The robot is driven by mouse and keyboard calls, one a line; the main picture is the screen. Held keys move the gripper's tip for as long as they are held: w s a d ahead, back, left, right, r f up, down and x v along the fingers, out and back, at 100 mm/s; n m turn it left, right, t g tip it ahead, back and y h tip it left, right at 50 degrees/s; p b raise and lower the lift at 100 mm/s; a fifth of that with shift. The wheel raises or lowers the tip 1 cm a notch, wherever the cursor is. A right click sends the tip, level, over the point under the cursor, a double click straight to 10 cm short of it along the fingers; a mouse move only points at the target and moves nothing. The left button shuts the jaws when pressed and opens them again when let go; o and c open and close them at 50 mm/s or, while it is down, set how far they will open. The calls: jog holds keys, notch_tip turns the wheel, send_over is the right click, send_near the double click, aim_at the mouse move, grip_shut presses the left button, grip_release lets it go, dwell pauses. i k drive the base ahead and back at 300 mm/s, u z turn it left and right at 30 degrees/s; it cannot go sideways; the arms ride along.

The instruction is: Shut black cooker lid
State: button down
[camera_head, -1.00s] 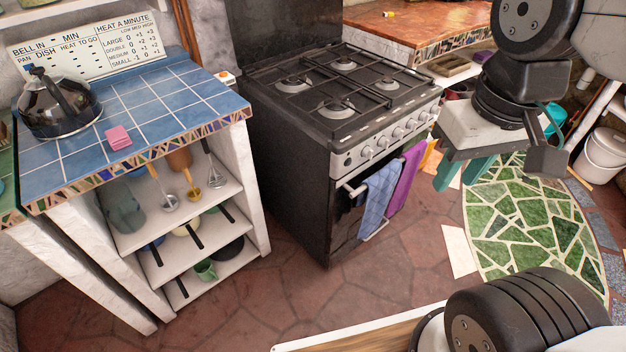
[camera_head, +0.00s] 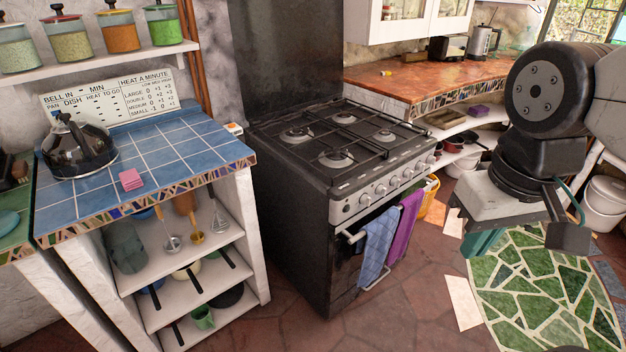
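The black cooker (camera_head: 345,245) stands in the middle of the view with its black grates and several burners (camera_head: 337,160) uncovered. Its black lid (camera_head: 285,58) stands upright behind the hob, against the wall, so it is open; its top edge is cut off by the picture. My gripper (camera_head: 484,243) hangs to the right of the cooker, in front of it and apart from it. Its teal fingers are partly hidden under the pale gripper body, and I cannot tell the gap between them. Nothing shows held in it.
A blue tiled counter (camera_head: 160,160) with a kettle (camera_head: 78,148) and pink sponge (camera_head: 131,179) is left of the cooker. Blue and purple towels (camera_head: 377,243) hang on the oven rail. An orange-tiled counter (camera_head: 430,82) stands behind right. Reddish floor (camera_head: 415,300) in front is clear.

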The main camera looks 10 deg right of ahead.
aim_at(288, 53)
jog(key=k, duration=0.6)
jog(key=u, duration=0.5)
jog(key=i, duration=1.5)
jog(key=u, duration=0.35)
